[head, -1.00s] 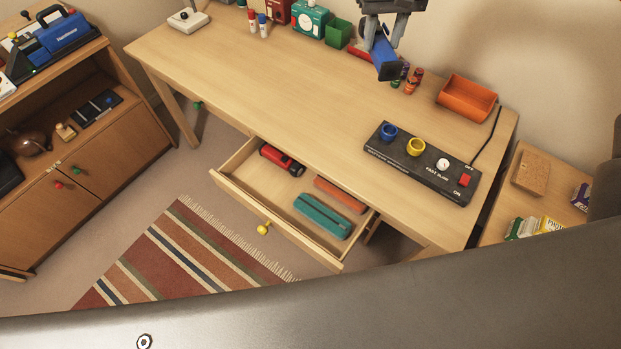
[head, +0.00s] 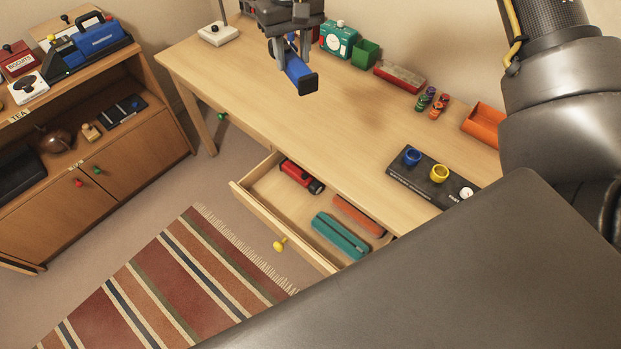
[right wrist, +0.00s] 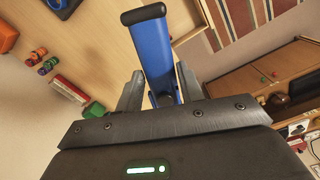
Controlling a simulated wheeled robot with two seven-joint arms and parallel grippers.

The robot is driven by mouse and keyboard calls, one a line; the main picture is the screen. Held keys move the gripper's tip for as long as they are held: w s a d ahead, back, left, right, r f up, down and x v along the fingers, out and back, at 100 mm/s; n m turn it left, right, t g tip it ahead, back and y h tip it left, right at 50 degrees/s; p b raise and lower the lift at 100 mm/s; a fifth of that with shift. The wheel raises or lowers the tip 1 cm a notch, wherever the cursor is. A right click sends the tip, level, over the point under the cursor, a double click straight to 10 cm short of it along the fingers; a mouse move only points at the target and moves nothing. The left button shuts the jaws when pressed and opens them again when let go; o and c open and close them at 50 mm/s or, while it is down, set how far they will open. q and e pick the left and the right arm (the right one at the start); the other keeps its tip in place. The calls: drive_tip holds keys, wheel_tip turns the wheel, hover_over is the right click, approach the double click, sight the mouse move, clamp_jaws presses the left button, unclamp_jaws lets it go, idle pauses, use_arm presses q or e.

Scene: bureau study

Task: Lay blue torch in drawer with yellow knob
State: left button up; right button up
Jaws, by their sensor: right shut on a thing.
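My right gripper (head: 290,58) is shut on the blue torch (head: 300,76) and holds it above the desk top. In the right wrist view the torch (right wrist: 153,52) sticks out between the two fingers (right wrist: 158,88), its dark end outward. The drawer with the yellow knob (head: 280,244) is pulled out from the desk's front (head: 250,196). Inside it lie a red torch (head: 301,177), a teal case (head: 340,236) and an orange-brown case (head: 359,215). The near right part of the drawer is hidden behind my own body. My left gripper is not in view.
The desk top (head: 330,130) is clear in the middle. A black panel with blue and yellow rings (head: 425,180) and an orange bin (head: 482,124) stand to the right. A green box (head: 366,52) and red-grey block (head: 400,77) stand at the back.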

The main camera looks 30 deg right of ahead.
use_arm(q)
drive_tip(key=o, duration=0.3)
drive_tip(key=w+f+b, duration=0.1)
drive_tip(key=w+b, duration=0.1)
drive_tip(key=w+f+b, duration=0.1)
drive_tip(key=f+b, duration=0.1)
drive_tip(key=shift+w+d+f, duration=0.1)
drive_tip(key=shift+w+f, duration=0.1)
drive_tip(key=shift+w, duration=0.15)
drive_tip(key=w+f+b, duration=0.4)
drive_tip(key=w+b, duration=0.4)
drive_tip(key=b, duration=0.3)
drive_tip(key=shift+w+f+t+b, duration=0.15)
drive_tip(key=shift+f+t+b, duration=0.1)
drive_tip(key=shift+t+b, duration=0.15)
use_arm(e)
drive_tip(key=s+a+f+m, duration=0.4)
drive_tip(key=f+m, duration=0.6)
drive_tip(key=s+a+f+m, duration=0.3)
drive_tip(key=s+f+m, duration=0.2)
drive_tip(key=f+m, duration=0.5)
drive_tip(key=s+a+f+m, duration=0.4)
drive_tip(key=s+f+m, duration=0.1)
drive_tip(key=f+m, duration=0.5)
drive_tip(key=shift+s+a+f+m, duration=0.2)
drive_tip(key=shift+a+f+m, duration=0.15)
drive_tip(key=shift+m, duration=0.45)
drive_tip(key=shift+d, duration=0.1)
